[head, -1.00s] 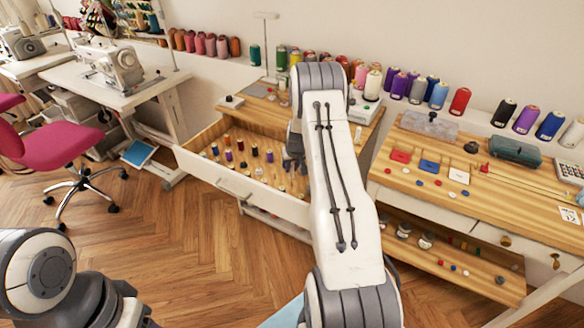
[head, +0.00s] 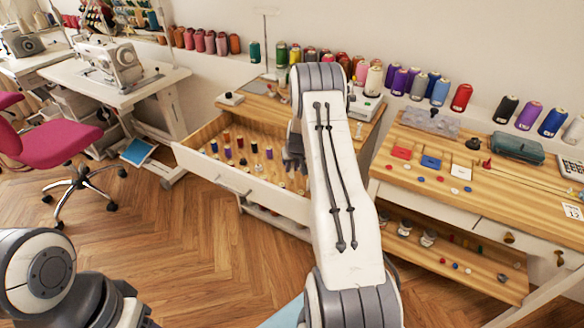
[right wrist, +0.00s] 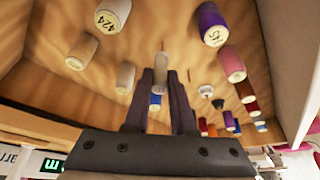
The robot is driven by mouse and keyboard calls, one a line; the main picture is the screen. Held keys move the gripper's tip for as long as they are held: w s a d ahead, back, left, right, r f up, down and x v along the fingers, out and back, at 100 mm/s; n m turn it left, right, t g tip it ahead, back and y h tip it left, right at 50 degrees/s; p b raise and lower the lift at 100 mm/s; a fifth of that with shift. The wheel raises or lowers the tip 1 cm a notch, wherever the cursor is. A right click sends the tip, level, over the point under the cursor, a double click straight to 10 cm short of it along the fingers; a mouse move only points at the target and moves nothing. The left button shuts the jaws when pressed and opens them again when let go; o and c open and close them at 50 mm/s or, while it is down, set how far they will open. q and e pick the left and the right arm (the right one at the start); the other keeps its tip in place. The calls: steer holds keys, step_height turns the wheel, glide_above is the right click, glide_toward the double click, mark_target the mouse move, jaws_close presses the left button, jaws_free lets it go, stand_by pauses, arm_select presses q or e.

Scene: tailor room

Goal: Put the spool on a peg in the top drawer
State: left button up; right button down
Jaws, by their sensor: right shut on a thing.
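The top drawer (head: 245,190) is pulled open, with several coloured spools standing inside on the left and middle. My right gripper (head: 292,165) is over the drawer's right part, largely hidden behind my right arm in the head view. In the right wrist view its two dark fingers (right wrist: 165,90) are shut on a small spool (right wrist: 157,88), which looks pale with blue below. Bare thin pegs (right wrist: 188,76) show beyond the fingertips, one (right wrist: 162,46) nearly in line with the held spool. Whether the spool touches a peg cannot be told. My left gripper is not in view.
In the right wrist view, a grey spool (right wrist: 125,77) stands just left of the fingers and a purple spool (right wrist: 213,25) farther right. The drawer's wall (right wrist: 60,95) is close on the left. A wooden worktable (head: 470,170) stands right of my arm.

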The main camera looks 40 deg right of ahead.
steer(key=shift+f+b, duration=0.6)
steer(key=shift+f, duration=0.15)
steer(key=shift+f+b, duration=0.55)
steer(key=c, duration=0.7)
jaws_free()
steer(key=shift+r, duration=0.1)
